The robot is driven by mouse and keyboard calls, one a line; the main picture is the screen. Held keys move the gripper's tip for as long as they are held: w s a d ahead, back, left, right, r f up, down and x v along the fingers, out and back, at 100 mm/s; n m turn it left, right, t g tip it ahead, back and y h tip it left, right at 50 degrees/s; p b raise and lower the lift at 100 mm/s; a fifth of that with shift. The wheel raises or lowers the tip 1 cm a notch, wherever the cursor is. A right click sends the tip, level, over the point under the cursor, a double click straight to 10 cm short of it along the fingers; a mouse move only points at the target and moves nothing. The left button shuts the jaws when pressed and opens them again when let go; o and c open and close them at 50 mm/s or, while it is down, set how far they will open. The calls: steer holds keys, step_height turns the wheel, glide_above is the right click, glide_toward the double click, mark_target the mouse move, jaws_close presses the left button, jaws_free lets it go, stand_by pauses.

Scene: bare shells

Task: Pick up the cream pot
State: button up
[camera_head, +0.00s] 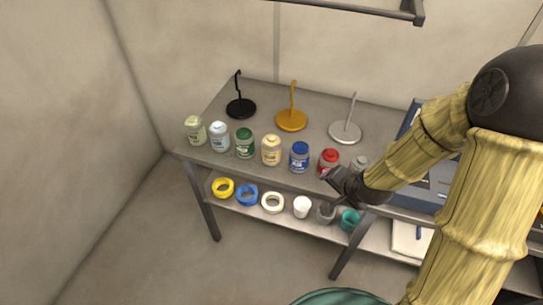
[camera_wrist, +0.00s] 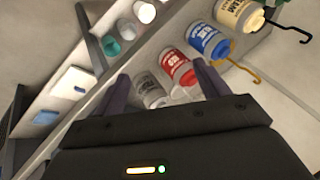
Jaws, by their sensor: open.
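The cream pot (camera_head: 271,150) stands upright on the table top, in the middle of a row of pots, between a green pot (camera_head: 244,143) and a blue pot (camera_head: 299,156). In the wrist view the cream pot (camera_wrist: 238,14) is at the top right, partly cut off by the frame edge. My gripper (camera_head: 329,175) is open and empty, in front of the red pot (camera_head: 328,160) and grey pot (camera_head: 360,165), to the right of the cream pot. In the wrist view the red pot (camera_wrist: 178,66) and grey pot (camera_wrist: 150,91) show between my fingers (camera_wrist: 161,72).
Pale green (camera_head: 195,130) and light blue (camera_head: 219,136) pots stand at the left of the row. Black (camera_head: 240,109), orange (camera_head: 291,121) and grey (camera_head: 345,132) hook stands are behind. The lower shelf (camera_head: 325,224) holds rings and cups. A blue-grey box (camera_head: 413,116) is at right.

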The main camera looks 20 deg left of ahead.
steer(key=w+a+f+m+t+y+b, duration=0.2)
steer(key=a+f+m+t+b, duration=0.2)
steer(key=a+m, duration=0.5)
steer(key=w+a+f+m+t+y+b, duration=0.2)
steer(key=a+f+m+t+b, duration=0.3)
steer(key=m, duration=1.2)
steer(key=a+t+b, duration=0.1)
steer(key=a, duration=0.2)
steer(key=shift+a+t, duration=0.3)
steer(key=shift+a, duration=0.1)
steer(key=shift+f, duration=0.1)
